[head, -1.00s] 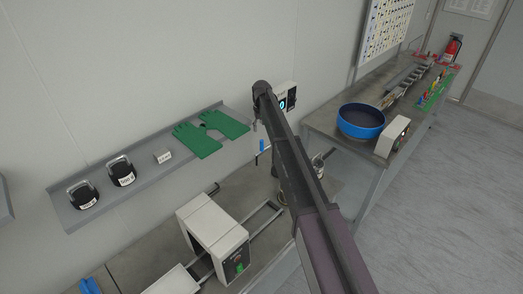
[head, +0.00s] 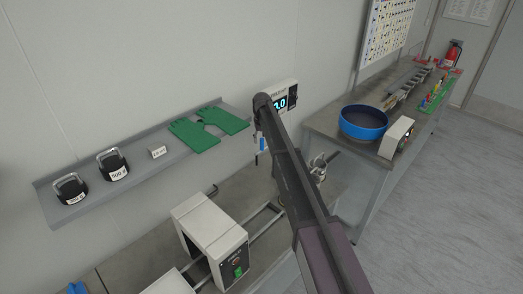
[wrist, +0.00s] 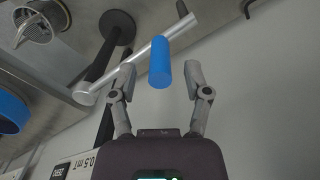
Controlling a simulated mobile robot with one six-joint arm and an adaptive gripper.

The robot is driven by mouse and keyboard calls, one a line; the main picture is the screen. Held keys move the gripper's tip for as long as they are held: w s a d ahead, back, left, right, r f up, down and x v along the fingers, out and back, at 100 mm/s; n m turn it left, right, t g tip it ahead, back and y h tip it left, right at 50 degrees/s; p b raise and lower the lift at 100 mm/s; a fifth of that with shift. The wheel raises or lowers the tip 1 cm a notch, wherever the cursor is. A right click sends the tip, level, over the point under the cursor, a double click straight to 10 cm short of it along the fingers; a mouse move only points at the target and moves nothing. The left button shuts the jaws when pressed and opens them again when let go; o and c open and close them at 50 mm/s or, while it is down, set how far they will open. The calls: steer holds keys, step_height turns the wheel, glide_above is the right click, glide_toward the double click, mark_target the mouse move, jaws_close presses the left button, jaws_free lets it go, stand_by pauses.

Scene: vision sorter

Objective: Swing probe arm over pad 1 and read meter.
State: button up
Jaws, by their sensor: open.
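In the wrist view my gripper (wrist: 159,72) is open, with one finger on each side of a blue cylindrical grip (wrist: 160,60). A gap shows on both sides of the grip. The blue grip is by a slanting metal rod (wrist: 140,57), which looks like the probe arm, beside a dark post with a round base (wrist: 117,27). In the head view the blue grip (head: 262,144) hangs below my arm's end, under the meter (head: 281,101). The meter's lit display is partly hidden by my arm; it ends in ".0". I cannot make out pad 1.
A wall shelf (head: 75,215) holds black weights (head: 113,168) and green gloves (head: 208,130). A white box machine (head: 205,235) stands on the lower bench. The right-hand bench holds a blue bowl (head: 363,122). The floor (head: 440,220) at right is clear.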

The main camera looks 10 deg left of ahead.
mark_target(262, 149)
steer(key=shift+f+b, duration=1.5)
steer(key=shift+f, duration=0.35)
jaws_close()
